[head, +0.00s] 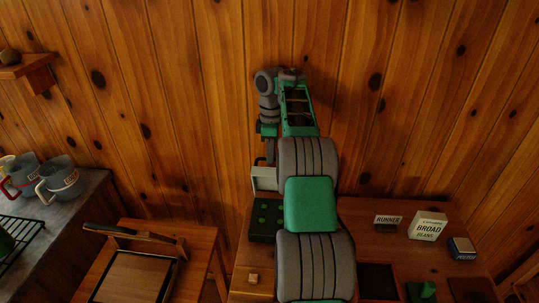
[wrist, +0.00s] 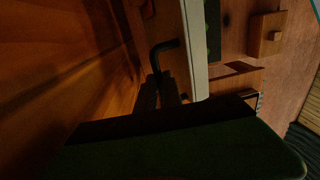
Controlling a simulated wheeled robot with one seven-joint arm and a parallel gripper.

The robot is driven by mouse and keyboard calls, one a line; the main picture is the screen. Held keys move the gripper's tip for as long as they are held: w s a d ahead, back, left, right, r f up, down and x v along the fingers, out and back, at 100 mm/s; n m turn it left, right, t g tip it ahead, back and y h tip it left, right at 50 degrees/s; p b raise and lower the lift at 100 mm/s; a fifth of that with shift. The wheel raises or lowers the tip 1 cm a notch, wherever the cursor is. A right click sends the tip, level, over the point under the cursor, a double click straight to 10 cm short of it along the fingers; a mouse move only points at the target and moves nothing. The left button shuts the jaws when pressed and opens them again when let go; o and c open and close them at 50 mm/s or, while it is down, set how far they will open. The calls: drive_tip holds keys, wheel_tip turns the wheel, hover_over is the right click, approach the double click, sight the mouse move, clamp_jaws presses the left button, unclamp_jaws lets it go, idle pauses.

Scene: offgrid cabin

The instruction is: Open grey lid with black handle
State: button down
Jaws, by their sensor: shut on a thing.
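The grey lid (head: 265,178) stands steeply tilted up behind a dark tray with green spots (head: 263,219) in the head view, left of my arm. In the wrist view the lid (wrist: 196,50) is a pale panel seen nearly edge-on. Its black handle (wrist: 166,46) is a bent dark bar on the lid's wall-facing side. My gripper (wrist: 168,88) is shut on the handle; its fingers are dark and the exact contact is hard to see. In the head view my gripper (head: 269,155) is just above the lid, partly hidden by my arm.
The plank wall (head: 400,100) is close behind my arm. On the bench, a Runner label (head: 388,220), a Broad Beans box (head: 429,225) and a small blue box (head: 462,248) stand right. Mugs (head: 60,178) and a small wooden table (head: 205,240) are left.

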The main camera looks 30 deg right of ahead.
drive_tip(key=shift+s+a+f, duration=0.1)
drive_tip(key=shift+f, duration=0.3)
drive_tip(key=c, duration=1.6)
unclamp_jaws()
drive_tip(key=shift+o, duration=0.6)
drive_tip(key=shift+r, duration=0.2)
drive_tip(key=shift+r, duration=0.15)
wheel_tip(320, 180, up, 8)
drive_tip(key=p, duration=0.6)
drive_tip(key=shift+w+d+f+p, duration=0.25)
drive_tip(key=shift+w+d+p, duration=0.1)
drive_tip(key=shift+w+p, duration=0.05)
